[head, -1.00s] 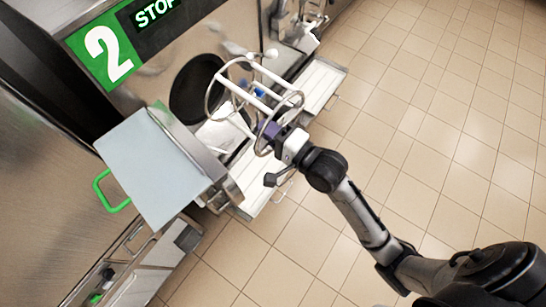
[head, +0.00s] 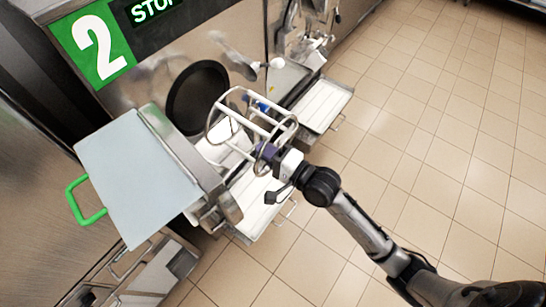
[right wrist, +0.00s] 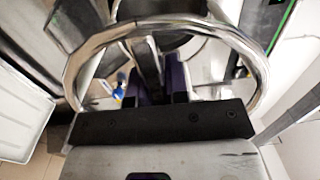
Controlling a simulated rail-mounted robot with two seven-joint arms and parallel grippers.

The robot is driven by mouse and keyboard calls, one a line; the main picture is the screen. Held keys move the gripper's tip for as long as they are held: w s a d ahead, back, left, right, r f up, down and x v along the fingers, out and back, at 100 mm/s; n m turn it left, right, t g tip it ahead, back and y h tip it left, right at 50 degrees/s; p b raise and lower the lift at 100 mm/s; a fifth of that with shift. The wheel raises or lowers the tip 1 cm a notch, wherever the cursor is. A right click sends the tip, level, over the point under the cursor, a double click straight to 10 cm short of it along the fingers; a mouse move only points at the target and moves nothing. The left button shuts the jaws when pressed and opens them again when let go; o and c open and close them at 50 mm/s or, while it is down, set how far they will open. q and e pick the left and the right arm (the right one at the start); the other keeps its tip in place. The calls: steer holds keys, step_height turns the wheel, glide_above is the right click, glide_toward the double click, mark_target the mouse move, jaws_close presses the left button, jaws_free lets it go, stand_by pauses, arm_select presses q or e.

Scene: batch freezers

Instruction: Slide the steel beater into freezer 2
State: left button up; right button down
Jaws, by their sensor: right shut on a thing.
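The steel beater (head: 262,131), an open cage of rings and bars, is in my right gripper (head: 268,152). It is held in the air, tilted, with its far ring toward freezer 2 (head: 130,75). The freezer's round dark opening (head: 197,98) lies behind and to the left of the beater, and the beater appears outside it. In the right wrist view the beater's near ring (right wrist: 160,25) arches around my purple-padded right gripper (right wrist: 160,85). That gripper is shut on the beater; the exact contact is partly hidden. My left gripper is not in view.
The freezer's open door (head: 135,175), with a green handle (head: 82,205), sticks out left of the opening. A white drip tray (head: 255,205) lies below the beater, and another tray (head: 325,105) stands to the right. The tiled floor (head: 430,150) at right is clear.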

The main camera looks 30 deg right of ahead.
steer(key=shift+b+x, duration=1.4)
steer(key=shift+x, duration=1.8)
steer(key=shift+w, duration=0.35)
steer(key=shift+w+a, duration=0.15)
steer(key=shift+w, duration=0.05)
steer(key=shift+x, duration=2.65)
steer(key=shift+w, duration=0.1)
steer(key=shift+w, duration=0.1)
